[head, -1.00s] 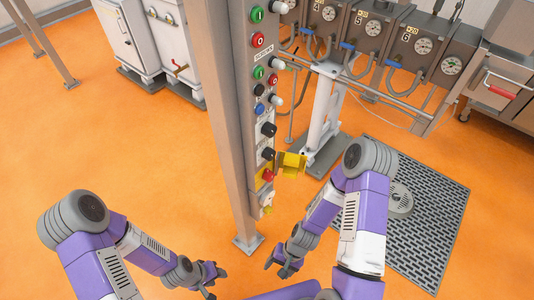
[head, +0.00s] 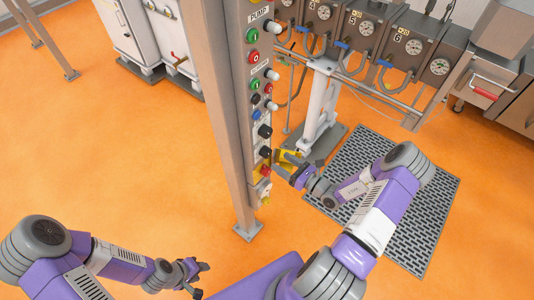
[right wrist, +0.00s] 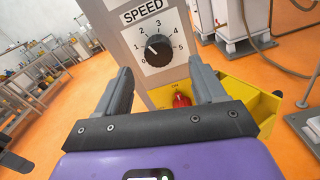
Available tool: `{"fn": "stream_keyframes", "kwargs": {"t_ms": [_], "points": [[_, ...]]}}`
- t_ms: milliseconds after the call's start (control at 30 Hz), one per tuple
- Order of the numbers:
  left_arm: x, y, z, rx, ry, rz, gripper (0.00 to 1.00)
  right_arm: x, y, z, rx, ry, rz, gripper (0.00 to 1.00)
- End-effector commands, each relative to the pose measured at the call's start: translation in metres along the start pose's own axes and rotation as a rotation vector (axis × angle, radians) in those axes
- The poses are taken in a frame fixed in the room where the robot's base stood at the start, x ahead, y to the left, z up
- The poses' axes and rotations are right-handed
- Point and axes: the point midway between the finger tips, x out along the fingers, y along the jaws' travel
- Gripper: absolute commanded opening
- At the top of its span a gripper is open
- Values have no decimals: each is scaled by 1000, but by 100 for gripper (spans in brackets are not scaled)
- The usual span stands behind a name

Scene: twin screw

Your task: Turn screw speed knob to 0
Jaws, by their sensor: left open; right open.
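In the right wrist view, a black speed knob (right wrist: 157,50) sits on a white dial plate numbered 0 to 5, under a SPEED label. Its white mark points toward the low-number left side; the exact number is hard to read. In the head view it appears to be the lower black knob (head: 265,152) on the panel post. My right gripper (head: 279,163) is open just right of the post, near the panel's lower part. Its two fingers (right wrist: 163,80) are apart below the dial, with nothing between them. My left gripper (head: 201,279) is open and empty, low and left of the post.
A yellow guard (right wrist: 232,100) with a red knob (right wrist: 182,100) is just below the dial, close to my right fingers. Several other buttons line the panel post (head: 225,120). A grey floor grate (head: 360,165) lies to the right. Open orange floor lies left.

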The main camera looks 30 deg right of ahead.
Motion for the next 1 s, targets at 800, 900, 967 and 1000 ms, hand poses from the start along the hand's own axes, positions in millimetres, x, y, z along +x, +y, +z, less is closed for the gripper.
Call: {"fn": "stream_keyframes", "kwargs": {"t_ms": [800, 900, 967, 1000], "points": [[2, -1, 0, 0, 0, 0, 43, 64, 3, -1, 0, 3, 7, 60], [2, -1, 0, 0, 0, 0, 43, 64, 3, -1, 0, 3, 7, 45], [2, -1, 0, 0, 0, 0, 43, 64, 3, -1, 0, 3, 7, 36], [2, -1, 0, 0, 0, 0, 43, 64, 3, -1, 0, 3, 7, 30]]}}
